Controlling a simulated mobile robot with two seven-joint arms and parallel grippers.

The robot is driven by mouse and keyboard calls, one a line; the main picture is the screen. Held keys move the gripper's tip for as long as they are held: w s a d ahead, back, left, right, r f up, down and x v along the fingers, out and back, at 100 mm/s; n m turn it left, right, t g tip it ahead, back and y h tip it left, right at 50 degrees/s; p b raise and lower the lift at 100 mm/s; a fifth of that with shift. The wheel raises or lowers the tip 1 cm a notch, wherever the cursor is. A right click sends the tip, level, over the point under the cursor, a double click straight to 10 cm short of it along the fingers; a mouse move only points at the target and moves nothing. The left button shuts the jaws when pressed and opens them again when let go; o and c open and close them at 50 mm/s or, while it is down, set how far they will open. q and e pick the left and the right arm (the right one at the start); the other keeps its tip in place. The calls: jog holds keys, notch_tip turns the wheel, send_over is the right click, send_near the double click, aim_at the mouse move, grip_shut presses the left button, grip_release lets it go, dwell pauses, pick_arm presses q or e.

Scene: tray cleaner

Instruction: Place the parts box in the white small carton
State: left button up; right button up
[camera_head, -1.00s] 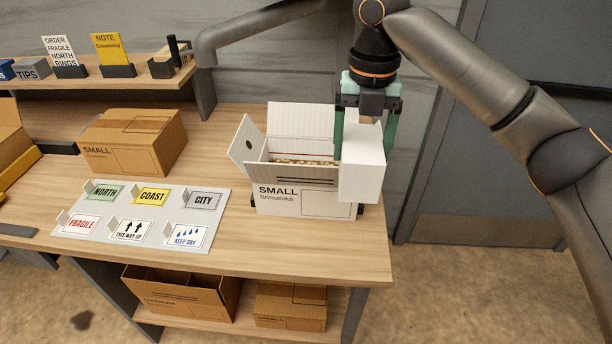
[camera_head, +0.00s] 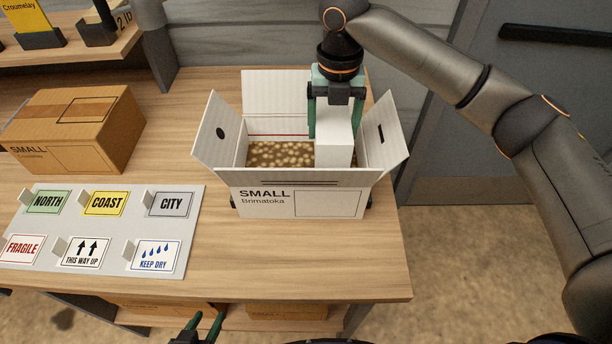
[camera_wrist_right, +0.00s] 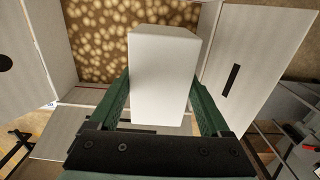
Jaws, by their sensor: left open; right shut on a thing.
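The white small carton (camera_head: 255,203), marked SMALL Brimatoka, stands on the table with its flaps open and a spotted brown filling inside. My right gripper (camera_head: 335,112) is shut on the plain white parts box (camera_head: 334,145) and holds it upright at the right part of the carton's opening. In the right wrist view the parts box (camera_wrist_right: 162,75) sits between the green fingers (camera_wrist_right: 162,100), over the filling. I cannot tell whether it touches the filling. My left gripper (camera_head: 202,325) is open and empty at the bottom edge of the head view, low in front of the table.
A closed brown SMALL box (camera_head: 75,130) stands at the left. A grey board (camera_head: 105,228) with several label cards lies in front of it. The carton's right flap (camera_head: 385,140) stands close beside the parts box. Brown boxes sit on the shelf below.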

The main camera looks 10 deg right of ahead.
notch_tip(320, 180, down, 10)
jog(key=shift+w+r, duration=0.1)
jog(key=shift+r, duration=0.05)
dwell(0.4)
jog(key=o, duration=1.6)
jog(key=shift+c, duration=0.2)
notch_tip(320, 180, up, 12)
